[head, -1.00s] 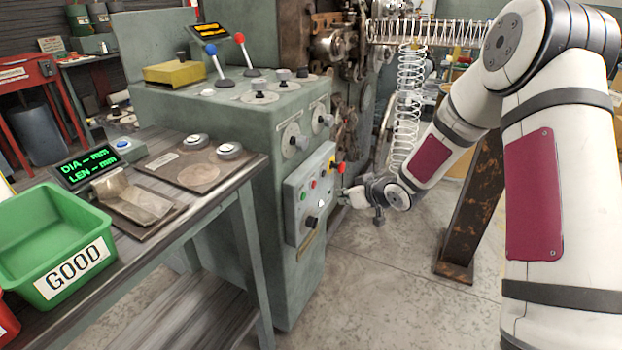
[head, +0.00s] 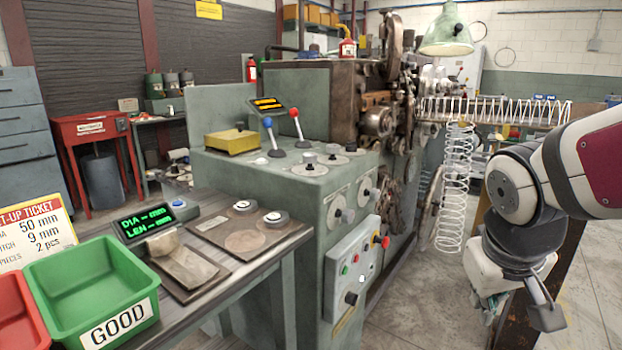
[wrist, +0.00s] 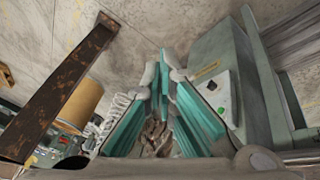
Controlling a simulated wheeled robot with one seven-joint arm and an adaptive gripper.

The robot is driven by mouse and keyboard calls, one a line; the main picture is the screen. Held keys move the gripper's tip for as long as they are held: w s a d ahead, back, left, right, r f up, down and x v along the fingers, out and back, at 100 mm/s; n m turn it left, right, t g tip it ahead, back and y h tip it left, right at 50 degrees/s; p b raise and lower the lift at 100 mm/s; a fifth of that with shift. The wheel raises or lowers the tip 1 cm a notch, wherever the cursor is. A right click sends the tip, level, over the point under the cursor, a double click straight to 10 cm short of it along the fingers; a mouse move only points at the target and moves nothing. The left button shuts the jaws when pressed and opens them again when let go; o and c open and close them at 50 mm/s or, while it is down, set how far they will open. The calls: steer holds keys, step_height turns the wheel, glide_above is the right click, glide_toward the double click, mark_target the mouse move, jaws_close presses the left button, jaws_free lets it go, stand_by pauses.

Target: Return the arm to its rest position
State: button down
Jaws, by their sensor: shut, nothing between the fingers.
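My arm (head: 590,160) is bent at the right edge of the head view, its forearm turned down toward the floor. My gripper (head: 490,305) hangs below the elbow, clear of the green machine (head: 310,225) and its control panel (head: 352,270). In the wrist view my gripper (wrist: 164,85) shows teal finger pads that come together toward their tips, shut with nothing between them. The fingertips in the head view are small and partly hidden by the wrist.
A rusty post (wrist: 65,80) stands near the gripper. A coiled wire spring (head: 456,185) hangs left of my arm, and a long one (head: 490,110) lies behind it. A bench with a green GOOD bin (head: 95,285) is at left. Floor is open between machine and arm.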

steer(key=s+a+g+y, duration=0.1)
steer(key=s+a+g, duration=0.15)
steer(key=s, duration=0.75)
steer(key=s+a+g+y, duration=0.1)
steer(key=s+a, duration=0.2)
steer(key=s, duration=0.7)
step_height(320, 180, up, 21)
steer(key=t+p, duration=0.4)
steer(key=p, duration=1.5)
steer(key=shift+m+y, duration=0.3)
steer(key=shift+a+r, duration=0.1)
